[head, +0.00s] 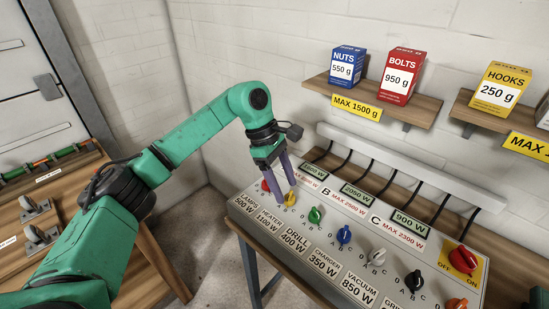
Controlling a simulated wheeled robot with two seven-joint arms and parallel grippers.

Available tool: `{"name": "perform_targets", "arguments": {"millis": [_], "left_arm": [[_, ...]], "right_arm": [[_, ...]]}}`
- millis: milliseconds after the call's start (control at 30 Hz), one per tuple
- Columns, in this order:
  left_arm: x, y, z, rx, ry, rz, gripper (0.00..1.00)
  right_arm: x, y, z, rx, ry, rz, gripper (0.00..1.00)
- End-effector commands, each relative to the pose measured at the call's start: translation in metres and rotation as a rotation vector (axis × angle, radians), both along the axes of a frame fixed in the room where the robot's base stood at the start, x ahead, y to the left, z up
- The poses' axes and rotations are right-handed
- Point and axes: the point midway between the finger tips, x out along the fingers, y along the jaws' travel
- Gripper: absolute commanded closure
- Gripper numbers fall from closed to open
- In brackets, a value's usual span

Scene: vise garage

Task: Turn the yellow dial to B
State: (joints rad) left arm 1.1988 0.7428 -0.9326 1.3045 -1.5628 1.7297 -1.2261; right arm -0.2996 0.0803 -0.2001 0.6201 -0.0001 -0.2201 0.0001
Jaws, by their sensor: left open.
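The yellow dial (290,198) is on the sloped grey panel (400,262), above the HEATER 1100 W label. My left gripper (288,190) reaches down over the panel with its purple fingers at the yellow dial. It is open, with a finger close to the dial's side; I cannot tell whether it touches. The fingers partly cover the dial and its letters, so the dial's setting cannot be read. My right gripper is not in view.
A red dial (265,185) is close on the left and a green dial (316,214) close on the right. Further right are a blue dial (344,235) and a red ON/OFF switch (462,259). Shelves with boxes hang above the panel. A wooden bench stands at left.

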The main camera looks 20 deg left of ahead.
Motion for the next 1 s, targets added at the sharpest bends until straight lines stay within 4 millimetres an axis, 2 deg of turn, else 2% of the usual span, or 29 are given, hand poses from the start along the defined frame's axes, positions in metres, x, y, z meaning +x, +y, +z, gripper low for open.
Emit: {"name": "perform_targets", "arguments": {"millis": [300,433,600,1000], "left_arm": [[0.006,0.033,0.082,-0.003,-0.006,0.003,0.34],[0.007,0.042,0.107,-0.003,-0.004,0.002,0.34],[0.007,0.047,0.117,-0.002,-0.002,-0.001,0.34],[0.007,0.047,0.116,-0.002,-0.002,0.0,0.34]], "right_arm": [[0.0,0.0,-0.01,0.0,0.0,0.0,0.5],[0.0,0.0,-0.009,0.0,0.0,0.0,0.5],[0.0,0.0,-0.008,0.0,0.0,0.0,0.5],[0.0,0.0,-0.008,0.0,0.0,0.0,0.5]]}}
